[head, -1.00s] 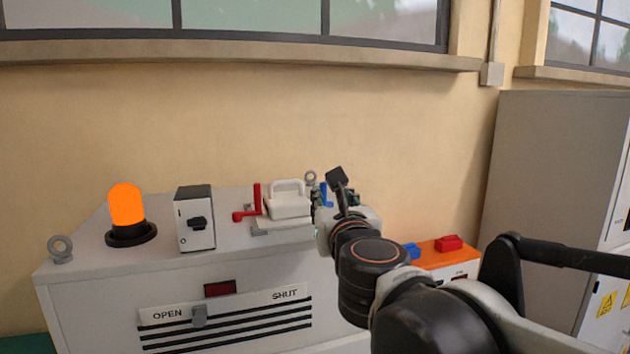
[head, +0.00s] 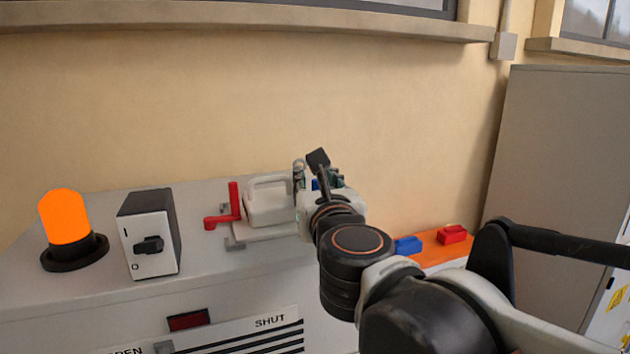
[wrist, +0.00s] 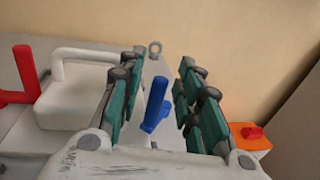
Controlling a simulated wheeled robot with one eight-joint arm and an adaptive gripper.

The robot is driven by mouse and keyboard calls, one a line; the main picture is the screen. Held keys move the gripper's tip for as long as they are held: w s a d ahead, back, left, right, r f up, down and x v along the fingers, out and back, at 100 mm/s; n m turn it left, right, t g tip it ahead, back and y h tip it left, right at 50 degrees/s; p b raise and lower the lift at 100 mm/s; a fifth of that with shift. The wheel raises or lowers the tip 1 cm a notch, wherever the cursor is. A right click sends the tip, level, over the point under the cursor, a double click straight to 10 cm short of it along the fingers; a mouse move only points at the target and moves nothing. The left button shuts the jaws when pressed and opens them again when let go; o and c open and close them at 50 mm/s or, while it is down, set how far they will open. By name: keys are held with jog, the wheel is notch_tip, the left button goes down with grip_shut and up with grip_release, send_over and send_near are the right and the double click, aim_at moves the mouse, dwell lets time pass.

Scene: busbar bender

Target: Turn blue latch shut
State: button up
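The blue latch (wrist: 155,105) stands on the machine top to the right of the white handled cover (wrist: 75,95). In the wrist view its upright lever shows between the two fingers of my gripper (wrist: 155,92). The fingers are spread apart, with a gap on each side of the lever, and I see no contact. In the head view my gripper (head: 312,180) is beside the cover, and only a small bit of the blue latch (head: 316,184) shows behind it.
A red latch (head: 228,208) stands left of the cover. A black-and-white switch box (head: 150,235) and an orange lamp (head: 66,218) are farther left. An orange box (head: 440,250) with blue and red parts is at the right. The wall is close behind.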

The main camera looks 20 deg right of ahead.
jog(key=shift+w, duration=0.1)
grip_shut()
jog(key=shift+f+h, duration=0.1)
jog(key=shift+h, duration=0.2)
jog(key=shift+w+a+m+g+h+b, duration=0.25)
jog(key=shift+m+h+b, duration=0.3)
jog(key=shift+h, duration=0.15)
jog(key=shift+w+a+m+g+h+b, duration=0.1)
jog(key=shift+w+m+g+h+b, duration=0.15)
jog(key=shift+m+h+b, duration=0.4)
jog(key=shift+w+a+m+g+h+b, duration=0.15)
jog(key=shift+m+g+h+b, duration=0.35)
jog(key=shift+h, duration=0.35)
jog(key=shift+w+m+g+h+b, duration=0.1)
jog(key=shift+m+g+h+b, duration=0.2)
jog(key=shift+m+h, duration=0.4)
jog(key=shift+c, duration=0.8)
grip_release()
jog(key=shift+o, duration=0.8)
jog(key=shift+s+a, duration=0.15)
jog(key=shift+s, duration=0.05)
jog(key=shift+w, duration=0.1)
